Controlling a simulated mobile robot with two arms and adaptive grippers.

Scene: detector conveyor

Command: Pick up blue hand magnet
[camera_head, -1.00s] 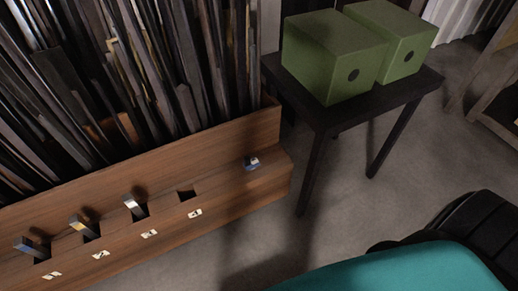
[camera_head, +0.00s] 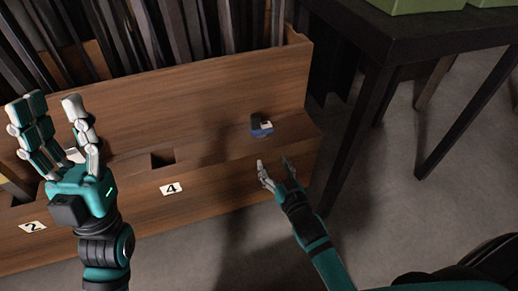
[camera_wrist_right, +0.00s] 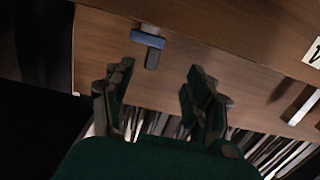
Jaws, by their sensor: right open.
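The blue hand magnet (camera_head: 261,126), a small blue and grey piece with a pale patch, sits on the wooden ledge (camera_head: 215,163) near its right end. It also shows in the right wrist view (camera_wrist_right: 148,41), ahead of the fingers at top centre. My right gripper (camera_head: 273,163) is open and empty, just in front of the magnet and apart from it. In the wrist view its two fingers (camera_wrist_right: 158,70) are spread, with the magnet beyond the gap between them. My left gripper (camera_head: 55,108) is raised at the left with its fingers apart and nothing visible between them.
A label 2 (camera_head: 33,227) is farther left. Tall dark panels stand behind the wooden board (camera_head: 200,100). A dark table (camera_head: 400,40) with green boxes (camera_head: 415,5) stands at right.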

